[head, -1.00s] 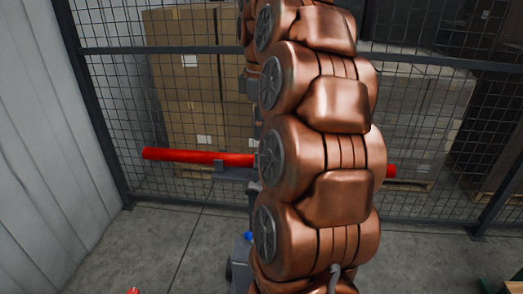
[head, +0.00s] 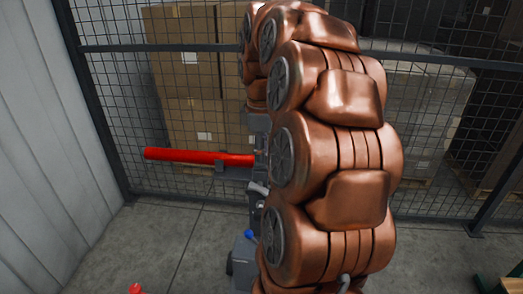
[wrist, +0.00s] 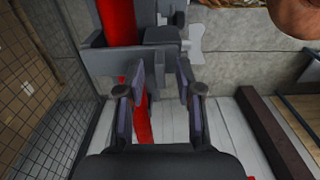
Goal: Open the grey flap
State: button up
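I cannot pick out the grey flap with certainty. In the wrist view, a grey plate-like part (wrist: 112,62) crosses a red bar, with a darker grey block (wrist: 160,36) beside it. My gripper (wrist: 160,98) is open, with its fingers apart and pointing at these grey parts. A thin grey upright piece stands just beyond the gap between the fingertips; I cannot tell whether they touch it. The red bar (head: 200,157) runs level on a grey bracket in the head view. My copper-coloured arm hides its right part and most of the grey fixture there.
A grey unit (head: 244,262) with a blue knob (head: 250,235) stands low beside my arm. A mesh fence (head: 120,110) closes the back, with stacked cartons (head: 188,50) behind it. A pale ribbed wall (head: 40,150) is at left. The floor at front left is mostly clear.

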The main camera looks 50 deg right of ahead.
grip_shut()
dwell(0.3)
dwell(0.5)
